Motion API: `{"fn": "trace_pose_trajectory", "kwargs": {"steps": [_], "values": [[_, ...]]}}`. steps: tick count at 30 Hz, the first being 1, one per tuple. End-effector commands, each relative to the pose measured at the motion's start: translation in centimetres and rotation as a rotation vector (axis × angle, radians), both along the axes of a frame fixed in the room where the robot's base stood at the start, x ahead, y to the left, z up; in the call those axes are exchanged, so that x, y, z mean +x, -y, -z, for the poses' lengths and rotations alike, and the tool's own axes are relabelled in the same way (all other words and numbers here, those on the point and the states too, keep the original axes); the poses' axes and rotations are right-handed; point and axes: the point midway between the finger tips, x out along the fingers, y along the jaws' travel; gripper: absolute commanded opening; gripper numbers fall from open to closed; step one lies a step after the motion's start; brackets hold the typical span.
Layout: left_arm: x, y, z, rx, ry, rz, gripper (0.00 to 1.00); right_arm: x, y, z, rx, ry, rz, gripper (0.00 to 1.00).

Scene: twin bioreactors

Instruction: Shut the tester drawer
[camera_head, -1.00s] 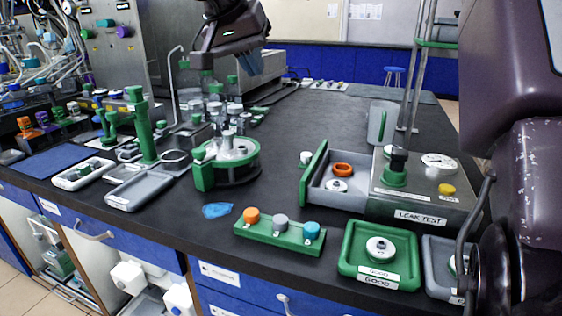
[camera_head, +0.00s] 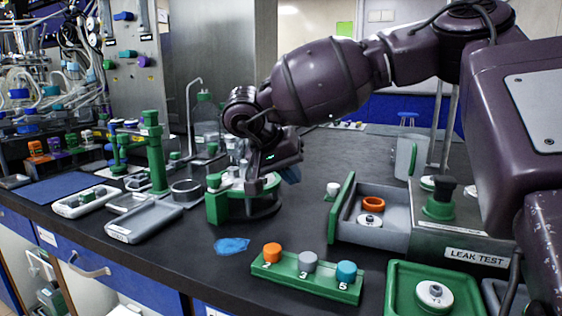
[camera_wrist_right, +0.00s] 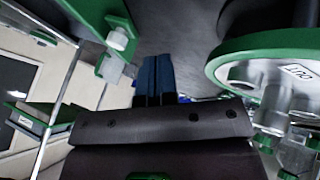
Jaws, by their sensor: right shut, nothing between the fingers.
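The tester drawer (camera_head: 352,232) stands open, pulled out to the left of the grey leak tester (camera_head: 440,243). Its green front panel (camera_head: 341,208) faces left and has a pale knob (camera_head: 333,190). An orange ring and a white fitting lie in the drawer. My right gripper (camera_head: 290,174) is shut and empty, left of the drawer front and apart from it, above or beside the green round stand. In the right wrist view its blue fingertips (camera_wrist_right: 155,75) are together. A green panel with a pale knob (camera_wrist_right: 118,38), apparently the drawer front, is at upper left there. My left gripper is not in view.
The green round stand (camera_head: 217,208) is close to the right gripper; a green disc (camera_wrist_right: 280,50) shows at right in the wrist view. A green rack (camera_head: 290,278) with three capped pieces and a green tray (camera_head: 396,290) stand in front.

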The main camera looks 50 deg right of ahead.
Motion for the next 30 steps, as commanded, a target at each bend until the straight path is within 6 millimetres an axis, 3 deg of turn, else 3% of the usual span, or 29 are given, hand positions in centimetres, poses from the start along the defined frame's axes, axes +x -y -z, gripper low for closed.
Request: {"fn": "trace_pose_trajectory", "kwargs": {"steps": [4,7,14,30], "values": [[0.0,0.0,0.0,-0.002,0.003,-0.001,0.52,-0.5,1.5,2.3,0.004,-0.001,0.000,0.00],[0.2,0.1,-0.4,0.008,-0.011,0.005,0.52,-1.7,2.3,1.4,0.004,0.010,0.000,0.00],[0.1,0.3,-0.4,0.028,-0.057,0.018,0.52,-3.4,3.4,1.6,0.001,0.007,0.000,0.00],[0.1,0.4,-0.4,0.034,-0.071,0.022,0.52,-4.0,3.8,1.9,0.000,0.001,0.000,0.00]]}}
